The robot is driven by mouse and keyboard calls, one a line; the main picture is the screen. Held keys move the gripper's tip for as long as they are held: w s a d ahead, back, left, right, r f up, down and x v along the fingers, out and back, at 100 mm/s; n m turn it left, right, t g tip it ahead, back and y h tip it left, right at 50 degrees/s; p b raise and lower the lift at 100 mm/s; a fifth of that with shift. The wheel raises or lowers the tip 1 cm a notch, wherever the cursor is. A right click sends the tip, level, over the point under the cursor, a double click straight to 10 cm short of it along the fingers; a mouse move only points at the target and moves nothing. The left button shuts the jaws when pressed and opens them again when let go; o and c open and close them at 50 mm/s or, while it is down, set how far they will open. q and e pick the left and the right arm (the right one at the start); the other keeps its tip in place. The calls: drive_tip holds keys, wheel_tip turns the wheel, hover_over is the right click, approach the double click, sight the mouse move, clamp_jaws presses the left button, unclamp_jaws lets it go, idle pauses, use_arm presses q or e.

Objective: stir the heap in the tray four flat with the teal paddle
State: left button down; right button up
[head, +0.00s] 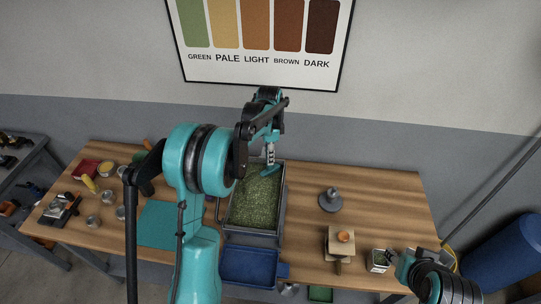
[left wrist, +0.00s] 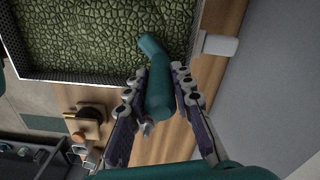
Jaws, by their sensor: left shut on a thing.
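The dark-walled tray (head: 281,205) in the middle of the table holds green beans (head: 256,205), spread wall to wall with an uneven surface; they fill the upper left of the left wrist view (left wrist: 80,40). My left gripper (head: 270,158) is above the tray's far end, shut on the teal paddle (head: 271,170). In the left wrist view the paddle (left wrist: 157,90) sits between the fingers, its bent tip over the beans near the tray's edge. I cannot tell whether it touches them. My right gripper (head: 396,263) is low at the right, beside a small tin; its fingers are unclear.
A blue bin (head: 250,266) stands in front of the tray, a teal mat (head: 162,222) to its left. A grey weight-like object (head: 330,200) and a wooden stand (head: 340,243) are to the right. The small tin (head: 379,260) holds something green. Several cups and tools crowd the left end.

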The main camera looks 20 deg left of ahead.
use_arm(q)
drive_tip(key=s+a, duration=0.1)
drive_tip(key=a, duration=0.5)
drive_tip(key=shift+s+a, duration=0.3)
drive_tip(key=shift+s, duration=0.05)
drive_tip(key=shift+d, duration=0.1)
drive_tip(key=d, duration=0.2)
drive_tip(key=w+d, duration=0.1)
drive_tip(key=d, duration=0.1)
drive_tip(key=w+d, duration=0.1)
drive_tip(key=d, duration=0.2)
drive_tip(key=shift+s, duration=0.1)
drive_tip(key=shift+r+p, duration=1.65)
drive_tip(key=shift+r, duration=1.45)
